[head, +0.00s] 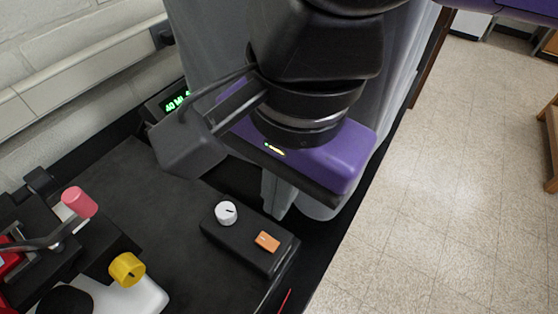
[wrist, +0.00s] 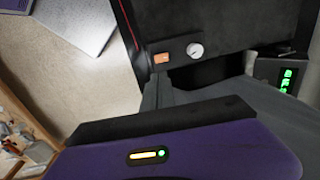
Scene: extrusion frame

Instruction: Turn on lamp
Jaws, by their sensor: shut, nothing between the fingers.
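A black control box (head: 250,238) sits at the right edge of the dark worktop, with a white knob (head: 226,213) and an orange rocker switch (head: 267,241) on top. In the wrist view the orange switch (wrist: 162,58) and white knob (wrist: 195,50) lie just beyond my fingers. My gripper (head: 277,211) is shut and empty, with its grey fingers pointing down close behind the box. Whether the fingertips touch the box cannot be told. No lamp head is clearly seen.
A display with green digits (head: 176,103) stands behind, near the wall. At the left are a machine with a pink handle (head: 79,202) and a yellow knob (head: 127,269). The worktop (head: 150,200) between them and the box is clear. Open tiled floor (head: 430,190) lies right.

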